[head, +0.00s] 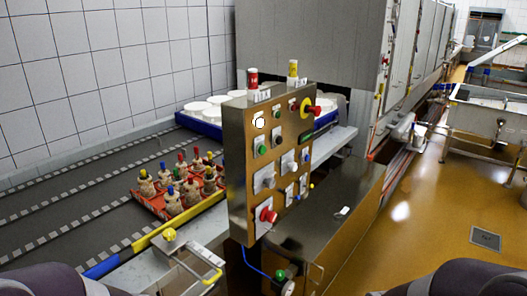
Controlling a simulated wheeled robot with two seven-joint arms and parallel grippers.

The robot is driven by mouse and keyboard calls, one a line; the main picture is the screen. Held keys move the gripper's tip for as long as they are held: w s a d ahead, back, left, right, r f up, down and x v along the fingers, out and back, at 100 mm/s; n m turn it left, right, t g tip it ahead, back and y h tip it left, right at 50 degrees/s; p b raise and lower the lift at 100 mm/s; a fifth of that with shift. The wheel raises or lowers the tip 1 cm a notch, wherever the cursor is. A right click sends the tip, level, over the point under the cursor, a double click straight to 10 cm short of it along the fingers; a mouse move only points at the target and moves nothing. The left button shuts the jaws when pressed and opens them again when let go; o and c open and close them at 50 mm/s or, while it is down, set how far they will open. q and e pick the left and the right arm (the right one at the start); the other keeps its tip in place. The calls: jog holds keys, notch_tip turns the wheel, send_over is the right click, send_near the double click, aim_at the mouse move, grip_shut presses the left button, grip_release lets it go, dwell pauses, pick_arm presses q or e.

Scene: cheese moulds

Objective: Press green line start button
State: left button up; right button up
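A metal control panel (240,175) stands upright and tilted in the middle of the head view. A green button (262,149) sits on its left side, below a pale round lamp or button (260,121). A dark button (278,141) is just to the right of the green one; its colour is hard to tell. A separate green knob (280,274) shows low down beside a blue cable. Neither gripper is in view. Only dark parts of my arms show at the two bottom corners, well apart from the panel.
The panel also carries a red mushroom button on yellow (316,110) and a red knob (268,215). To the left, a conveyor (85,185) holds a red tray of capped moulds (150,203). A blue tray (195,124) of white moulds stands behind. Ochre floor is open at right.

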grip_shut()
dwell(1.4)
